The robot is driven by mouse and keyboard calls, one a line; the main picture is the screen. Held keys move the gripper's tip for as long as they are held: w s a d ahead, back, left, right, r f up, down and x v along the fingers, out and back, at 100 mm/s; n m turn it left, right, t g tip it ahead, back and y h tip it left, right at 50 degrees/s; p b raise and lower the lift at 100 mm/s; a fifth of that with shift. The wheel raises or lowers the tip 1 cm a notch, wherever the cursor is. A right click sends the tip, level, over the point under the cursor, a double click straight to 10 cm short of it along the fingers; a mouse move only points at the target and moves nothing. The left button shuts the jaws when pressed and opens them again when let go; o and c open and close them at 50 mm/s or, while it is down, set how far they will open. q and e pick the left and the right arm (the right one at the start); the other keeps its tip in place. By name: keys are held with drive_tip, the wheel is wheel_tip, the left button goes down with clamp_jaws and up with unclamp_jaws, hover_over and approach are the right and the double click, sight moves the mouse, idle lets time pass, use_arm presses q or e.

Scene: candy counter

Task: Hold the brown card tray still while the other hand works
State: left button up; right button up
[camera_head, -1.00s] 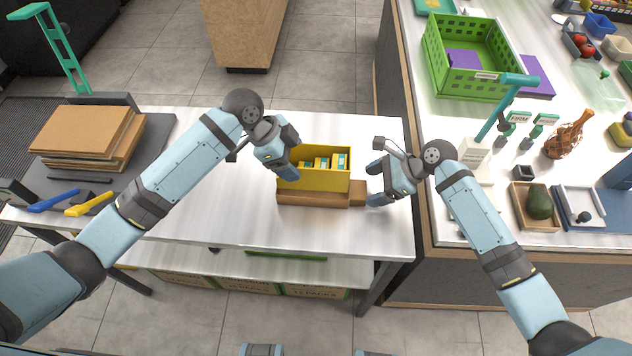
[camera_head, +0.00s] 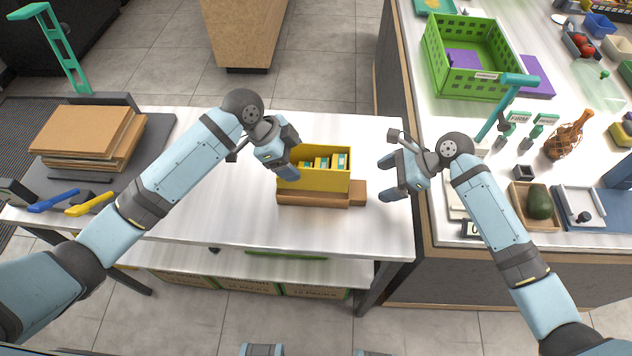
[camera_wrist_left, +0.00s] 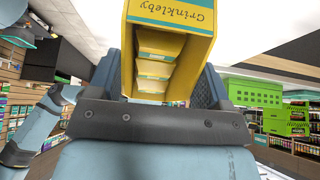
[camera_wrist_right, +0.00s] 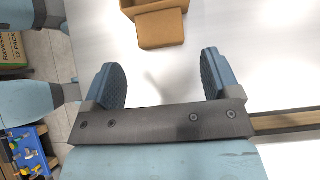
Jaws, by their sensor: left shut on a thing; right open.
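The brown card tray (camera_head: 312,199) lies on the white table, below the yellow box (camera_head: 314,181) in the head view, with a flap at its right end. The yellow box is upright and holds several small yellow packs with teal labels. My left gripper (camera_head: 290,163) is shut on the yellow box at its left end; the left wrist view shows the box (camera_wrist_left: 172,15) between the fingers. My right gripper (camera_head: 387,178) is open and empty, to the right of the tray and apart from it. The tray's flap (camera_wrist_right: 160,30) shows beyond its fingers in the right wrist view.
A stack of brown card (camera_head: 88,135) lies on a dark mat at the table's left, with blue and yellow tools in front. The right counter (camera_head: 455,110) carries a green crate (camera_head: 470,65) and other goods. The table front is clear.

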drive_tip(key=o, duration=0.3)
drive_tip(key=shift+o, duration=0.2)
drive_tip(key=v, duration=1.2)
